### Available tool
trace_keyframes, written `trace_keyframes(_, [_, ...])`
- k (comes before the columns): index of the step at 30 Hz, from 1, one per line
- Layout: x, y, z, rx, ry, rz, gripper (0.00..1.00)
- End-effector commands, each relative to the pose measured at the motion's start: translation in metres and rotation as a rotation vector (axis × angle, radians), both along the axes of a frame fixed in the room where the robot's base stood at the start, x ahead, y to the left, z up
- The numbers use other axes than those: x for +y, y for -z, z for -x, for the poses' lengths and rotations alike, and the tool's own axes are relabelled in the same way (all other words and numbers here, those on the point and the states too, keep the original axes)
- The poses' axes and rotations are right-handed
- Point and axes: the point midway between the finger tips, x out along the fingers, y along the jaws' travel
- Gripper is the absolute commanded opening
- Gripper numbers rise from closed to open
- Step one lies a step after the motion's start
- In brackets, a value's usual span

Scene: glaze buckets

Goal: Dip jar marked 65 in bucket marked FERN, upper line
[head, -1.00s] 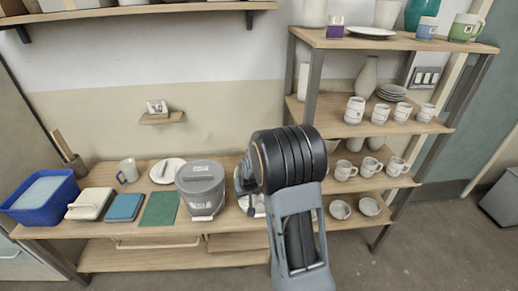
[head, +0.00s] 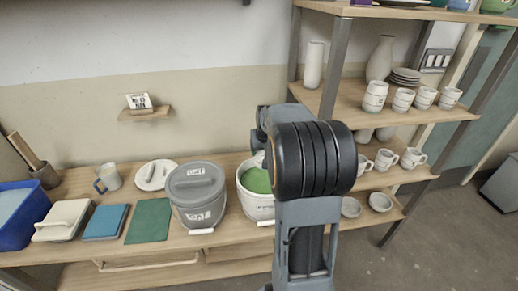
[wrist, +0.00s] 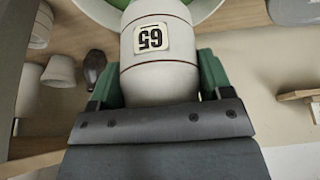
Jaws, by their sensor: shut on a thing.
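My gripper (wrist: 158,76) is shut on a white jar marked 65 (wrist: 150,38), its green-padded fingers on either side. The jar has thin dark lines around it, and its number shows upside down in the wrist view. A white bucket (head: 258,207) with green glaze stands open on the bench in the head view, partly behind my arm. Its label is too small to read. In the wrist view the bucket's rim (wrist: 207,10) and green glaze lie just beyond the jar's far end. I cannot tell whether the jar touches the glaze.
A grey lidded bucket (head: 197,190), its label seemingly OAT, stands just left of the open one. Further left are a green board (head: 149,221), a blue board (head: 105,222), a mug (head: 108,178) and a blue tub (head: 22,222). Shelves with cups (head: 374,97) stand right.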

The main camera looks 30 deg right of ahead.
Motion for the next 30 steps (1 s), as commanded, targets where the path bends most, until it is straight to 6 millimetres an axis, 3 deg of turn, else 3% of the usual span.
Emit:
trace_keyframes(5, [-0.005, 0.013, 0.003, -0.001, 0.01, 0.001, 0.39])
trace_keyframes(12, [-0.008, 0.046, 0.004, -0.002, 0.016, 0.001, 0.39])
trace_keyframes(21, [-0.006, 0.04, 0.006, -0.002, 0.014, 0.001, 0.39])
trace_keyframes(30, [-0.005, 0.058, 0.005, -0.001, 0.012, 0.001, 0.39])
